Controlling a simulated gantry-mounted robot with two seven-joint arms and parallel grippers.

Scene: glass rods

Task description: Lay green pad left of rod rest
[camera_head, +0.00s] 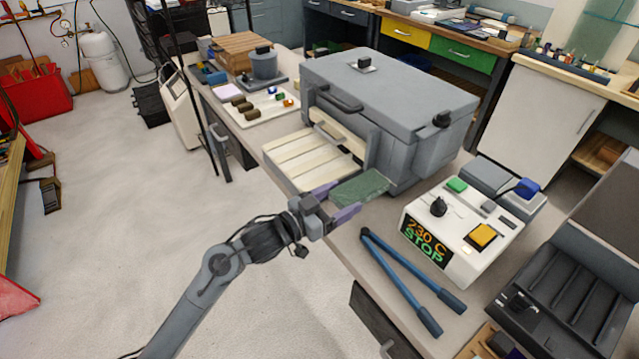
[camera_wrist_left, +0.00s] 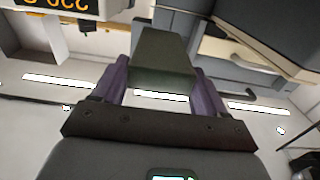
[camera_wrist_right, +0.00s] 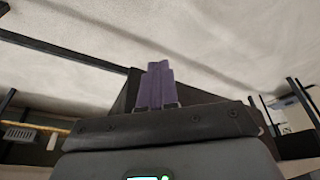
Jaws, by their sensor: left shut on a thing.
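The green pad (camera_head: 362,187) is a flat, dark green rectangle held above the bench's front edge, before the grey lidded box. My left gripper (camera_head: 335,203) is shut on it, with purple fingers along its two sides. In the left wrist view the pad (camera_wrist_left: 165,58) sits between the fingers (camera_wrist_left: 160,82). A dark ribbed rack (camera_head: 570,275) at the lower right may be the rod rest; I cannot tell for certain. My right gripper (camera_wrist_right: 155,86) shows only in its wrist view, its purple fingers together with nothing visible between them.
The grey lidded box (camera_head: 395,100) stands behind the pad, with a cream slatted tray (camera_head: 300,165) at its left. A white control box (camera_head: 465,230) reads "230 C STOP". Blue-handled tongs (camera_head: 405,275) lie in front of it. A white tray (camera_head: 252,110) holds small items.

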